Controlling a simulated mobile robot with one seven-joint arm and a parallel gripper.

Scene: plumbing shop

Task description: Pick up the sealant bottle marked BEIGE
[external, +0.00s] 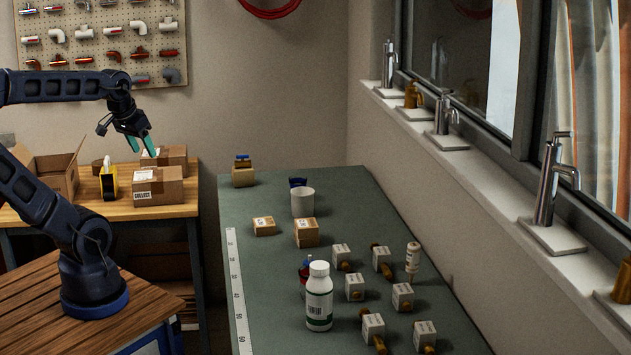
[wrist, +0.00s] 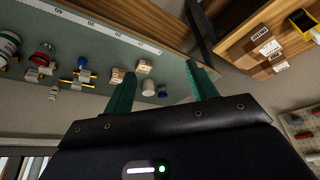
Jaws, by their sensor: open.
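My gripper (external: 143,146) is open and empty, raised over the wooden bench at the left. Its two green fingers also show in the wrist view (wrist: 160,70). A large white bottle (external: 319,300) with a white cap and a barcode label stands upright near the front of the green table, far from my gripper. A smaller pale bottle (external: 413,257) stands upright near the table's right edge. I cannot read the word BEIGE on either bottle. In the wrist view, the large bottle (wrist: 8,46) is at the left edge.
Several small boxed brass fittings (external: 355,288) stand around the bottles. A red and blue item is partly hidden behind the large bottle. Two cartons (external: 306,233), a white cup (external: 303,203) and a brass valve (external: 243,176) are farther back. Faucets line the windowsill (external: 470,170).

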